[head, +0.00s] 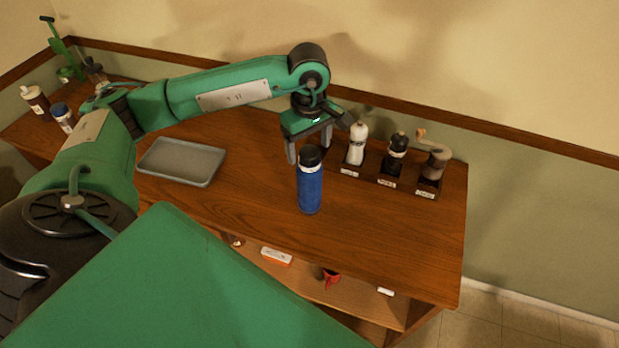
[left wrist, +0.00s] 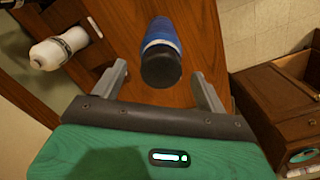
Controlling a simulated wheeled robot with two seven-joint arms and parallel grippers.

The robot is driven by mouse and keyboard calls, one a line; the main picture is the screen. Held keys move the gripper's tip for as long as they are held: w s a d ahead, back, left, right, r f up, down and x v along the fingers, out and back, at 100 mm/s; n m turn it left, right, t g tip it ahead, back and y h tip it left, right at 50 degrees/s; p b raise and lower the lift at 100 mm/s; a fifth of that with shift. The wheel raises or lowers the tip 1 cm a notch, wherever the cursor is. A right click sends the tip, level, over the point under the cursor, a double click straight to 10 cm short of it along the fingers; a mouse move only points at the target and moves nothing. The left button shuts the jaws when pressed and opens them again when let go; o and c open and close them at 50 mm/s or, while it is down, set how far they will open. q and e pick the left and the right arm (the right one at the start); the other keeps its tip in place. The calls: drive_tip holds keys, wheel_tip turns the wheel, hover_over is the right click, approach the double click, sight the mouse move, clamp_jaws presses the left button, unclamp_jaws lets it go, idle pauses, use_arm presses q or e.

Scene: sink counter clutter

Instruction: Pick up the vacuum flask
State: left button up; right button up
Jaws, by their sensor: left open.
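The vacuum flask (head: 310,186) is blue with a black cap and stands upright on the wooden counter (head: 250,215). My left gripper (head: 308,153) is above the counter at the flask's cap, with its fingers pointing down and spread open. In the left wrist view the flask (left wrist: 161,42) shows cap-first, between and beyond the two open fingers (left wrist: 162,84). I cannot tell whether a finger touches it; nothing is held. My right gripper is not in view.
A wooden rack (head: 365,168) with a white mill (head: 357,143), a black mill (head: 395,155) and a grinder (head: 434,160) stands close right of the flask. A grey tray (head: 181,162) lies left. Bottles (head: 62,117) stand at the far left. The front counter is clear.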

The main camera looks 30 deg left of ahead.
sight(309, 185)
use_arm(q)
drive_tip(key=shift+s+d+f+p, duration=0.15)
drive_tip(key=shift+f+p, duration=0.5)
drive_tip(key=shift+f, duration=1.2)
drive_tip(key=shift+r, duration=0.1)
clamp_jaws()
